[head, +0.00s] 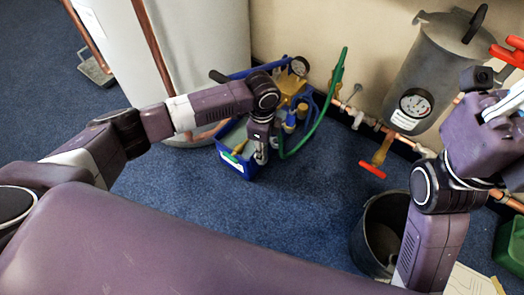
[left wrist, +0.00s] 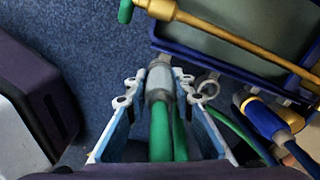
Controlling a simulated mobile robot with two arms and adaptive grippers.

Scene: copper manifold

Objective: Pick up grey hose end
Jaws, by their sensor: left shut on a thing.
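The grey hose end (left wrist: 159,82) sits between the light blue fingers of my left gripper (left wrist: 160,88) in the left wrist view. The gripper is shut on it, and green hose (left wrist: 160,135) runs from it back toward the wrist. In the head view my left gripper (head: 262,150) points down at the right side of the blue crate (head: 228,160); the hose end is too small to make out there. My right gripper (head: 503,105) is at the right edge, partly cut off, and its jaws are unclear.
A brass lance (left wrist: 230,35) with a green tip lies over the crate. A green hose (head: 315,125) loops beside copper pipework with a red-handled valve (head: 372,170). A metal bucket (head: 365,240) stands on the floor at right, below the grey tank (head: 435,70). Blue carpet between is clear.

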